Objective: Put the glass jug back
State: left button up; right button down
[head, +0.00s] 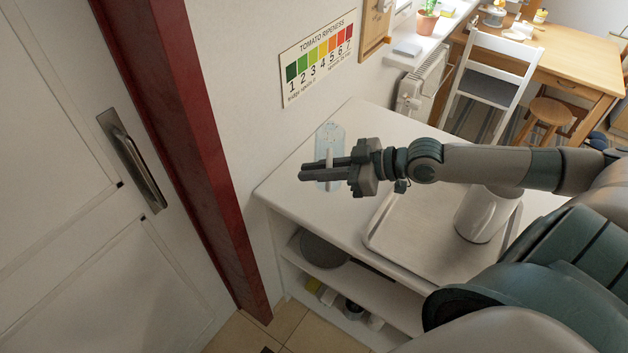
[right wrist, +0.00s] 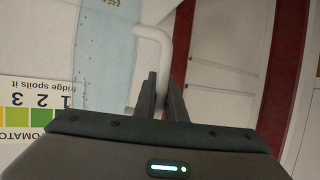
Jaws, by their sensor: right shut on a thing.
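The glass jug (head: 329,135) is pale blue and see-through, with a white handle. It is at the far left end of the white counter (head: 385,135). My right gripper (head: 303,174) reaches across from the right and is shut on the jug's handle. Its fingers and hand hide part of the jug. In the right wrist view the jug's clear body (right wrist: 105,50) is left of the fingers, and its white handle (right wrist: 152,34) runs down to them. I cannot tell whether the jug touches the counter. My left gripper is not in view.
A metal tray (head: 390,235) lies on the counter with a white cylindrical appliance (head: 481,214) on it, partly behind my arm. A wall with a tomato ripeness chart (head: 319,57) is behind the jug. A dark red post (head: 180,130) and white door (head: 60,200) stand left.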

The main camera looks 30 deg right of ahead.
notch_tip(320, 180, down, 4)
jog(key=shift+r+p, duration=0.25)
jog(key=shift+p, duration=0.05)
jog(key=shift+f, duration=0.15)
jog(key=c, duration=1.8)
grip_release()
jog(key=shift+f, duration=0.1)
